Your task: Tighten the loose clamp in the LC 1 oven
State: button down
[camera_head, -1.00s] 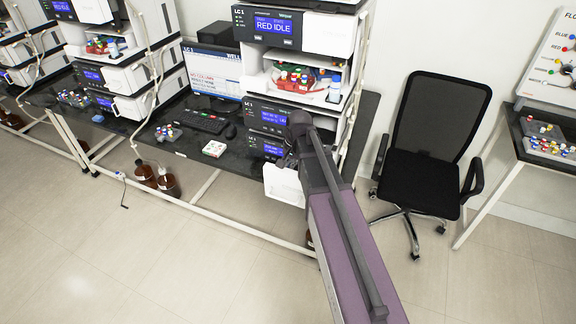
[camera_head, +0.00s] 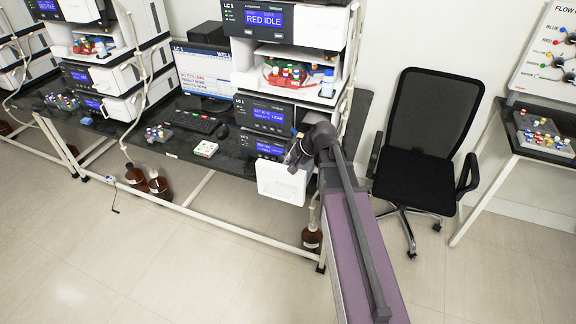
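The LC 1 stack stands on the black bench, with a top module (camera_head: 290,20) showing "RED IDLE". Below the vial shelf are more modules with blue displays; the lowest (camera_head: 270,148) has a white door (camera_head: 282,183) hanging open at its front. I take this to be the oven. My gripper (camera_head: 294,152) is at the right side of this opening, just above and behind the door's upper edge. It is dark, small and seen from behind, so its fingers cannot be made out. The clamp cannot be seen; the module's inside is hidden by the door and my arm.
A black office chair (camera_head: 425,140) stands close to the right of my arm. A brown bottle (camera_head: 312,238) is under the bench, below the door. The floor in front is clear.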

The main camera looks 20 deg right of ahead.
jog(key=c, duration=0.8)
grip_release()
jog(key=shift+w+a+r+p, duration=0.1)
jog(key=shift+r+p, duration=0.05)
jog(key=shift+p, duration=0.15)
